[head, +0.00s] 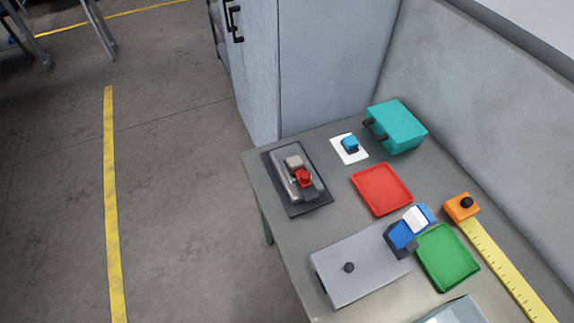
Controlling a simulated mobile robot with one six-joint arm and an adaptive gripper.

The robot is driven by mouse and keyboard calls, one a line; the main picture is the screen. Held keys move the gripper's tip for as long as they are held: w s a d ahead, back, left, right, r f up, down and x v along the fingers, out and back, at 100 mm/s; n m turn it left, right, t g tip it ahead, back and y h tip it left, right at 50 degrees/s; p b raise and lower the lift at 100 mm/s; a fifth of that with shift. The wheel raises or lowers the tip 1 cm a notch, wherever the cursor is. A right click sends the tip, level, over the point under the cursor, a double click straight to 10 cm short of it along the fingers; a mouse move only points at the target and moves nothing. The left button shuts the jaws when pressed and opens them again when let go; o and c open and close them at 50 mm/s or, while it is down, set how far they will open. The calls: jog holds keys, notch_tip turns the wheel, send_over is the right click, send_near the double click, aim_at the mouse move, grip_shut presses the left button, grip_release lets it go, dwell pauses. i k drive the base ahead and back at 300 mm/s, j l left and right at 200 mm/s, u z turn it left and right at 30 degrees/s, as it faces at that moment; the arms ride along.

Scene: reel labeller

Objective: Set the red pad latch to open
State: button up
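A latch-like device (280,190) sits on a dark base plate (298,208) at the left end of the table. It has a grey body with a beige block and a small red part (303,177) on top. Whether this red part is set open or closed is too small to tell. A flat red pad or tray (382,189) lies to its right, with no latch visible on it. My gripper is not in view.
The table (325,232) also holds a teal box (397,126), a blue block (349,144) on a white card, a grey plate (365,262) with blue and white blocks, a green tray (447,257) and a yellow ruler (510,277) with an orange block. A cabinet (335,65) stands behind.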

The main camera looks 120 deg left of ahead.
aim_at(303, 177)
jog(key=u, duration=3.6)
jog(key=i+j+z, duration=0.5)
jog(key=j, duration=0.15)
jog(key=j+z, duration=0.2)
jog(key=j, duration=0.15)
jog(key=i, duration=0.05)
